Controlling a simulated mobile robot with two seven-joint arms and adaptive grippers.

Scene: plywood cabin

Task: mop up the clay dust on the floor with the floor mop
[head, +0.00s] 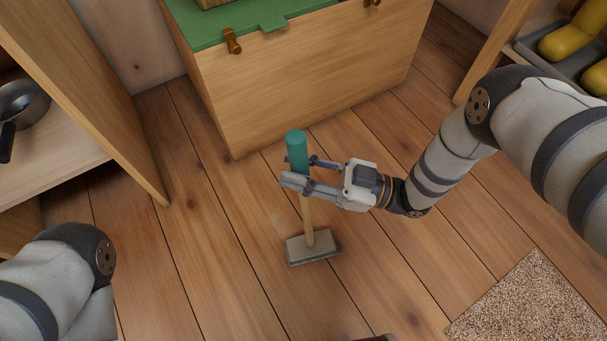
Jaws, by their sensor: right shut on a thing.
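The floor mop (312,247) has a teal grip, a wooden handle and a flat rectangular grey-beige head. It stands nearly upright in the middle of the head view, its head on or just above the plank floor. My right gripper (293,170) reaches in from the right and is shut on the mop's handle at the lower part of the teal grip. I cannot clearly make out the clay dust; there is at most a faint pale haze on the planks left of the mop head. My left arm shows at the lower left, but its gripper is out of view.
A wooden chest (310,85) with a green top stands behind the mop. An open shelf with a dark pan (24,103) is at left. Yellow boots (565,42) sit in a grey tray at upper right. A speckled mat (535,305) lies at lower right. Floor around the mop is clear.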

